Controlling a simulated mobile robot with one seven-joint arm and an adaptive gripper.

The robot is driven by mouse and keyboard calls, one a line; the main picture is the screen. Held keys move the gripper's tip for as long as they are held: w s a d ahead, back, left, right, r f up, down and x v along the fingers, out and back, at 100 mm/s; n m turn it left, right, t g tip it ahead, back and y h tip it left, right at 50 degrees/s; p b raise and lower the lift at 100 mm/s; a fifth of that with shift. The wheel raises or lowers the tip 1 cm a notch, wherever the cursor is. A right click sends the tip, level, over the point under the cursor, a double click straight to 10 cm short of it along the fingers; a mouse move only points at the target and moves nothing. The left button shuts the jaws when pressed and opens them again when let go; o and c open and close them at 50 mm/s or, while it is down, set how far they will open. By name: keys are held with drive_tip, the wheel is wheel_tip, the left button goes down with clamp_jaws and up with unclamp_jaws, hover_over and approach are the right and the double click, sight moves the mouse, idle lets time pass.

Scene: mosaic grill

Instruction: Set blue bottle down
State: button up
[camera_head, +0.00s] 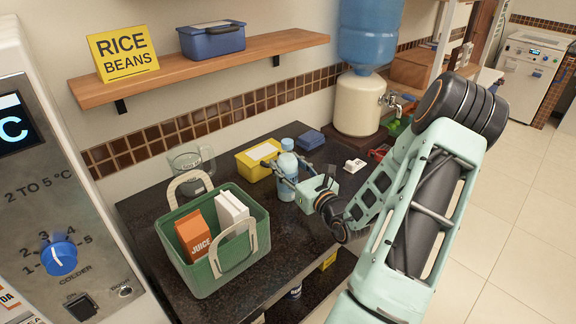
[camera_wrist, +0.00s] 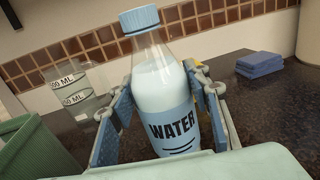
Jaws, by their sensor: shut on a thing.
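The blue bottle (camera_head: 287,168) has a light blue cap and a blue band. In the wrist view the bottle (camera_wrist: 168,95) shows a "WATER" label and leans slightly to the left in the picture. My gripper (camera_head: 295,182) is shut on it, with one finger on each side of its body in the wrist view (camera_wrist: 165,105). The bottle is over the dark countertop (camera_head: 318,220). Its base is hidden in the wrist view, and I cannot tell whether it touches the counter.
A green basket (camera_head: 262,213) with a juice carton (camera_head: 194,235) and a white carton (camera_head: 232,212) stands at left. A yellow container (camera_head: 258,160), a clear measuring jug (camera_head: 190,162), folded blue cloths (camera_head: 310,139) and a water dispenser (camera_head: 360,104) stand behind. Bare counter shows right of the basket.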

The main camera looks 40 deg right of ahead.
drive_tip(key=shift+f, duration=0.1)
drive_tip(key=o, duration=1.7)
drive_tip(key=shift+c, duration=0.2)
